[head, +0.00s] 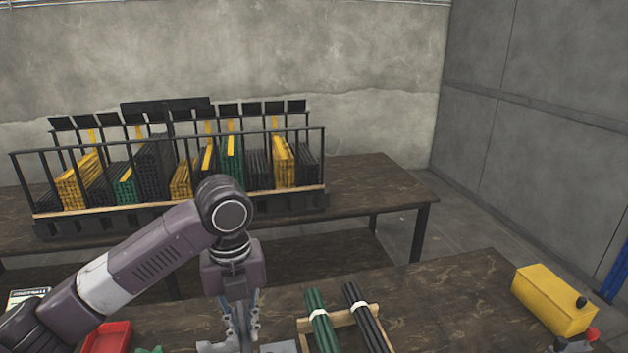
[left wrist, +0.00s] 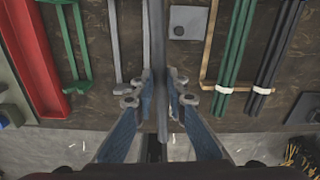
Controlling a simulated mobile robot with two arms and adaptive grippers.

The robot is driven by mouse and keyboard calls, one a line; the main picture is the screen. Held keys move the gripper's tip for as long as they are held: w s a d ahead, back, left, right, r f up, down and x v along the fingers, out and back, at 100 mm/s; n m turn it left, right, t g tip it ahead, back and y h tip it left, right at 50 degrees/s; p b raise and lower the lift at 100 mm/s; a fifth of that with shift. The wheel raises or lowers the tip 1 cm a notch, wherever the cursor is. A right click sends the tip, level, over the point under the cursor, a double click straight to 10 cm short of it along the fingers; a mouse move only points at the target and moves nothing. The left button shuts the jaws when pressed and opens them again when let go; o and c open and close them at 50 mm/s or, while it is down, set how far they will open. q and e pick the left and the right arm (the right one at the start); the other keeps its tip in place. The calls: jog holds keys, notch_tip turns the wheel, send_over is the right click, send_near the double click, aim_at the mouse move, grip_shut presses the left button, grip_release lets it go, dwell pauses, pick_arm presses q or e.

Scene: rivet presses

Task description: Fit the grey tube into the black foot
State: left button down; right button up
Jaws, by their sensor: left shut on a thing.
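My left gripper (head: 241,325) reaches down over the near table in the head view. In the left wrist view my left gripper (left wrist: 159,97) is shut on the grey tube (left wrist: 160,60), its two fingers on either side of it. The tube runs from the top edge of that view down between the fingers; its top end is out of view. A dark piece (left wrist: 153,150) shows low between the fingers, and I cannot tell whether it is the black foot. No black foot can be made out for certain. My right gripper is not in view.
A red tray (left wrist: 38,60), a green frame (left wrist: 75,50), a grey plate with a hole (left wrist: 187,28), and bundles of green tubes (head: 321,322) and black tubes (head: 366,318) on a wooden rack lie around. A yellow box (head: 552,300) stands right. A loaded rack (head: 175,212) stands behind.

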pick_arm(q)
jog(key=s+a+f+n, duration=0.1)
jog(key=s+n, duration=0.5)
jog(key=n, duration=1)
jog(key=s+a+f+n, duration=0.1)
jog(key=s+a+n, duration=0.2)
jog(key=s+n, duration=0.4)
jog(key=shift+s+f+n, duration=0.15)
jog(key=shift+f+n, duration=0.05)
jog(key=shift+n, duration=4.2)
